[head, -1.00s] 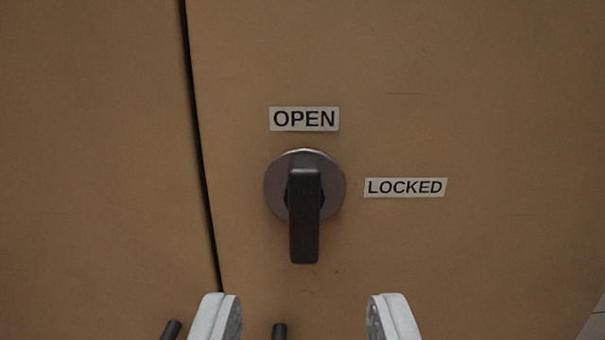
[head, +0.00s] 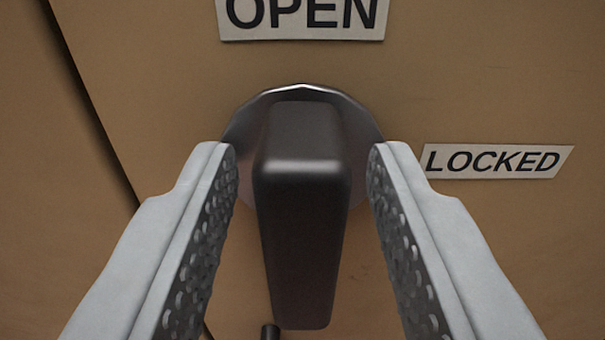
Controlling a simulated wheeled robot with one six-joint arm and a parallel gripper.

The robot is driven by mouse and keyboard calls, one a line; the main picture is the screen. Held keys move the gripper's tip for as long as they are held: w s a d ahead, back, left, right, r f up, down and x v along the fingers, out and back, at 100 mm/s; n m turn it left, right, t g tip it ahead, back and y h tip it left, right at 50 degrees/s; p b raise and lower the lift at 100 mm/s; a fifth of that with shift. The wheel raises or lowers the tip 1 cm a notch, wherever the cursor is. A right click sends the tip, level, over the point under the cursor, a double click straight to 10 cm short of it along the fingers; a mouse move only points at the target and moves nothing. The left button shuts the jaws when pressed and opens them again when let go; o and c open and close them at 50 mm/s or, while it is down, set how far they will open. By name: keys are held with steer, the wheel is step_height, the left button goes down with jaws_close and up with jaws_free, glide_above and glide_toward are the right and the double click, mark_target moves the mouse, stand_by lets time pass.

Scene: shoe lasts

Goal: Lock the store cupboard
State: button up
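The store cupboard (head: 500,70) has a tan front that fills the view. A dark lever knob (head: 303,205) is mounted on a round metal plate (head: 362,115) and stands upright, in line with the OPEN label (head: 300,30) above it. The LOCKED label (head: 497,160) is to the right of the knob. My gripper (head: 302,160) is open, with one finger on each side of the knob. Gaps show between both fingers and the knob.
A dark seam (head: 100,130) between the cupboard's panels runs down the left side. The front around the knob is otherwise flat and clear.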

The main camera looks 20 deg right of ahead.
jaws_close()
steer(key=shift+m, duration=0.3)
steer(key=m, duration=0.4)
steer(key=shift+d, duration=0.1)
steer(key=m, duration=0.5)
steer(key=shift+s+d+f, duration=0.1)
steer(key=m, duration=0.4)
steer(key=shift+f, duration=0.15)
steer(key=shift+d+f+m, duration=0.1)
steer(key=shift+m, duration=2)
